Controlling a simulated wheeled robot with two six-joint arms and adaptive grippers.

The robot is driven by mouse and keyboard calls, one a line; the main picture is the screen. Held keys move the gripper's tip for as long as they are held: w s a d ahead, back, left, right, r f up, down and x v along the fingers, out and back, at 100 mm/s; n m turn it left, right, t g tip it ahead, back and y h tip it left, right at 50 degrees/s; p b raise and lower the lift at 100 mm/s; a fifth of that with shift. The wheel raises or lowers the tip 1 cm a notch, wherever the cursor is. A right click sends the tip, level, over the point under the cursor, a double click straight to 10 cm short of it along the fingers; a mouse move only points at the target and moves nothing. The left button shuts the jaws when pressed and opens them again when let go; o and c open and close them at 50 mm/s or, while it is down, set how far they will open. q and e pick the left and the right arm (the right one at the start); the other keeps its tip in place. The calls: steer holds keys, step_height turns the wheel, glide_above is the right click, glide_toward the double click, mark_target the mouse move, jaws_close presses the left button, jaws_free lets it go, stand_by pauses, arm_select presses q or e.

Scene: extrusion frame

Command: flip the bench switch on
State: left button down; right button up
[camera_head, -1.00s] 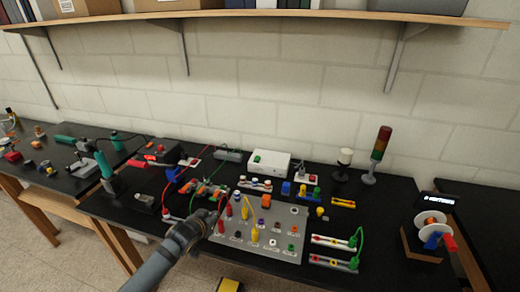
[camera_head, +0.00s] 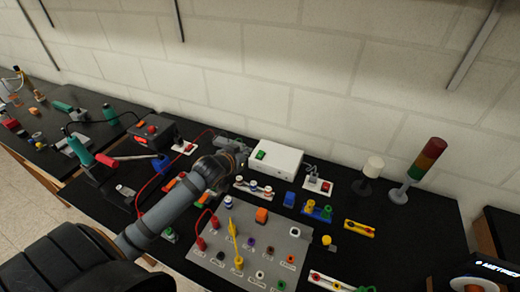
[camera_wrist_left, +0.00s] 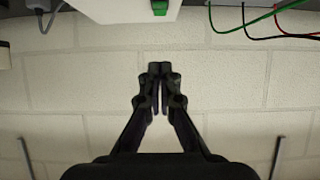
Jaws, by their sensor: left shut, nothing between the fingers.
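A white box (camera_head: 275,160) with a green rocker switch (camera_head: 261,155) stands at the back of the black bench. Its edge (camera_wrist_left: 110,8) and the green switch (camera_wrist_left: 160,8) show at the top of the left wrist view. I cannot tell whether the switch is on or off. My left gripper (camera_head: 238,150) is just left of the box in the head view, partly hidden by its own wrist. In the left wrist view its fingers (camera_wrist_left: 160,72) are together and empty, apart from the switch, with the wall behind. My right gripper is not in view.
A grey board (camera_head: 205,262) with colored jacks lies in front. A white plate with a red switch (camera_head: 325,187), a white-topped lamp (camera_head: 373,167) and a signal tower (camera_head: 425,165) stand to the right. A soldering iron and tools lie left. The wall is close behind.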

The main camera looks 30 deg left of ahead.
arm_select(q)
steer(key=p, duration=0.2)
glide_above(259, 156)
steer(key=s, duration=0.2)
step_height(259, 156, down, 5)
steer(key=shift+w+d+r, duration=0.1)
steer(key=shift+d+r, duration=0.05)
steer(key=f, duration=0.1)
steer(key=w+f, duration=0.1)
steer(key=f, duration=0.1)
steer(key=shift+w+f+p, duration=0.25)
steer(key=shift+f+p, duration=0.05)
steer(key=shift+f, duration=0.25)
steer(key=shift+w+f, duration=0.1)
steer(key=shift+f, duration=0.15)
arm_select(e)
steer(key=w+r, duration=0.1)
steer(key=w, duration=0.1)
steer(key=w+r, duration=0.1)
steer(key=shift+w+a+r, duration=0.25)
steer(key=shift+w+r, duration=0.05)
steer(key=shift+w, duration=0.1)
